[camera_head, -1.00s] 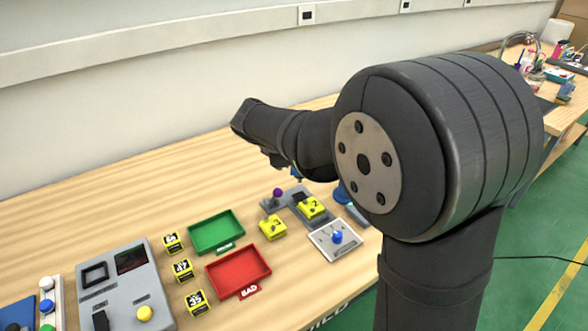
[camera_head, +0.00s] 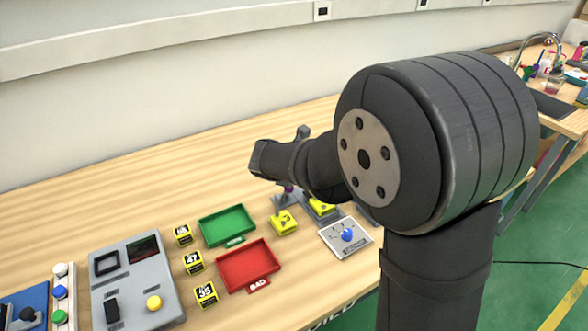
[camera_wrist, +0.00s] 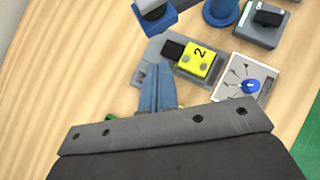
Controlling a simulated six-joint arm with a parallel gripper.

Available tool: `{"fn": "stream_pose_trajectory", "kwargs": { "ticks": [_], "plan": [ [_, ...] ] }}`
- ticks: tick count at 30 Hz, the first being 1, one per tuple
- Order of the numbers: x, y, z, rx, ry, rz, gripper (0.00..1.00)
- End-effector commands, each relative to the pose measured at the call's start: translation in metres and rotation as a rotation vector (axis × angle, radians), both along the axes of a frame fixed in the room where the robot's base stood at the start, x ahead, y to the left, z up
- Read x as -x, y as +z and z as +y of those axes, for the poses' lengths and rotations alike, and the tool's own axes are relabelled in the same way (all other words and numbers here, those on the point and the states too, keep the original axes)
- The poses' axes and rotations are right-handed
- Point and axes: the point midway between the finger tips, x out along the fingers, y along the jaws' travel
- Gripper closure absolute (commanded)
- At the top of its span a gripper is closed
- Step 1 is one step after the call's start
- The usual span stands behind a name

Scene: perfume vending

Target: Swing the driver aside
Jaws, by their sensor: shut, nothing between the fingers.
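In the head view my arm hides the fingers and much of the fixture.
A white panel with a blue knob (camera_wrist: 250,86) and a grey box (camera_wrist: 264,22) lie to the right. A green tray (camera_head: 228,226), a red BAD tray (camera_head: 248,265), another yellow block (camera_head: 283,222) and a grey tester (camera_head: 137,282) stand left of my arm. Bare wood lies behind them.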

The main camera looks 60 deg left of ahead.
Motion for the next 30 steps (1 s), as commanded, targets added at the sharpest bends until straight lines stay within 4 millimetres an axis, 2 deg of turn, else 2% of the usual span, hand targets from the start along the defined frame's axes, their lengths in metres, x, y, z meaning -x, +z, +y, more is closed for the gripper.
{"fn": "stream_pose_trajectory", "kwargs": {
  "ticks": [7,12,16,30],
  "plan": [
    [-0.027,-0.034,0.020,0.002,-0.003,0.001,1.00],
    [-0.047,-0.032,0.036,-0.001,-0.003,0.001,1.00],
    [-0.055,-0.031,0.041,-0.002,-0.002,0.001,1.00],
    [-0.057,-0.031,0.044,-0.002,-0.005,0.001,1.00]
  ]
}}
